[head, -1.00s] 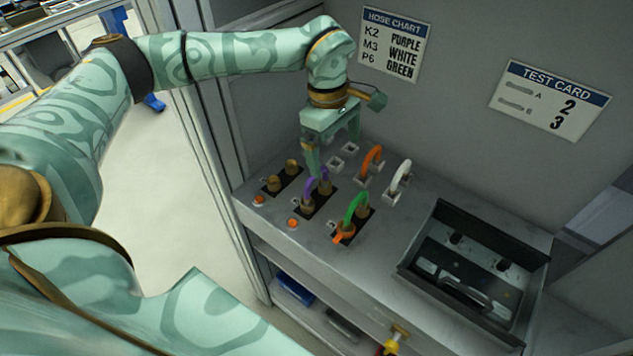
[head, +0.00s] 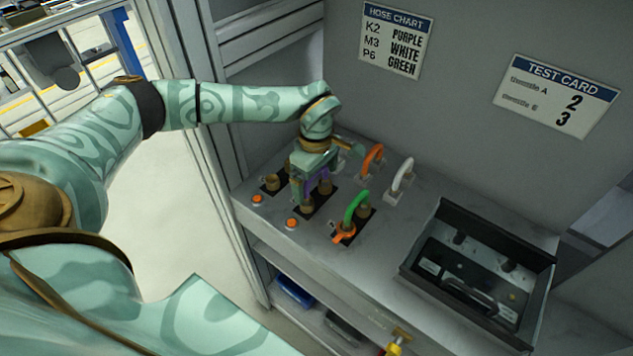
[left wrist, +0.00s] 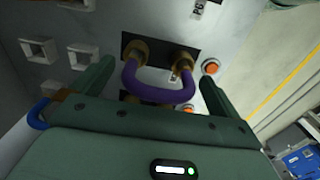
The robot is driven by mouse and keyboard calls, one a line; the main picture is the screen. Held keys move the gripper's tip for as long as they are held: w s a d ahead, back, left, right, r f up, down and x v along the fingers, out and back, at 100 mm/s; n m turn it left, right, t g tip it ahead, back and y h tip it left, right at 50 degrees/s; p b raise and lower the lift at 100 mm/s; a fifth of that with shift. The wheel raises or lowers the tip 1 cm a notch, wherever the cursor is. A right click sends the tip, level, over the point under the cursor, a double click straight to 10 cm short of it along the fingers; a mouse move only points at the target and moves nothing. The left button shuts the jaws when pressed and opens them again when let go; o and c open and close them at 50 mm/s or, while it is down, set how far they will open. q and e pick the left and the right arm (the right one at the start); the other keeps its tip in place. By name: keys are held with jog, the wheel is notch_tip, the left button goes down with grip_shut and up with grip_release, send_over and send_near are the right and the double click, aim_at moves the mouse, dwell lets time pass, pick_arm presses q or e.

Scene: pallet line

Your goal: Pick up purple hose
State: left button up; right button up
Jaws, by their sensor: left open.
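The purple hose (left wrist: 158,94) is a U-shaped loop with both ends in brass fittings on a black plate in the left wrist view. In the head view only a bit of the purple hose (head: 318,182) shows beneath my gripper. My left gripper (head: 316,180) is open and low over the bench. In the left wrist view its two fingers (left wrist: 158,88) stand apart, one on each side of the hose, with gaps between. Contact cannot be seen. My right gripper is not in view.
A green hose (head: 357,204), an orange hose (head: 373,158) and a white hose (head: 403,174) stand close by on the bench. Orange buttons (head: 292,223) line the front. A black tray (head: 409,262) sits at right. A hose chart (head: 396,40) and test card (head: 556,95) hang behind.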

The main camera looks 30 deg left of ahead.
pick_arm(q)
notch_tip(320, 180, down, 2)
jog(key=shift+f, duration=0.1)
jog(key=c, duration=1)
